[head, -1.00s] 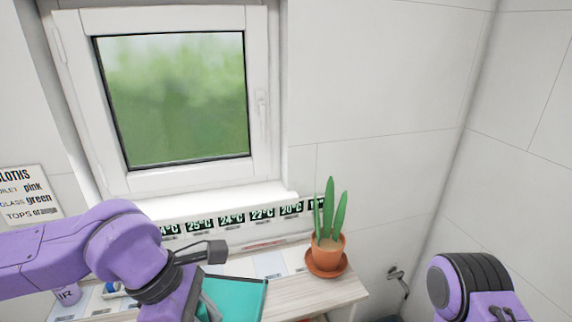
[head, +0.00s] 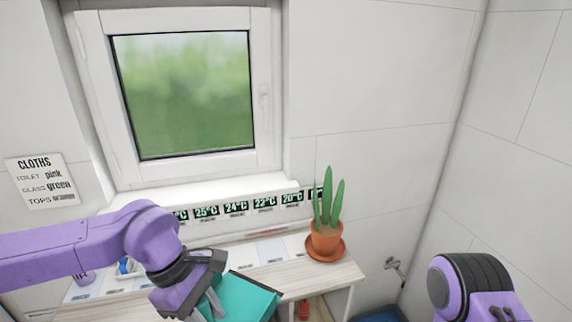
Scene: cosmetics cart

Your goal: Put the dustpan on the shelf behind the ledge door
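A teal dustpan (head: 247,297) is at the bottom centre of the head view, in front of the ledge, tilted. My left gripper (head: 212,298) is at its left side, by a grey part that may be its handle. The fingertips are largely hidden, so I cannot tell whether they are closed on it. My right arm shows at the bottom right, but its gripper is out of the frame. The wooden ledge (head: 322,272) runs under the window. An open space with a reddish item (head: 304,309) shows below its right end. I cannot make out the ledge door.
A potted plant (head: 326,238) on a terracotta saucer stands on the ledge's right end. A temperature strip (head: 236,207) runs along the wall below the window. A small blue-and-white item (head: 126,268) is on the ledge's left. A blue object (head: 378,314) sits low beside the ledge.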

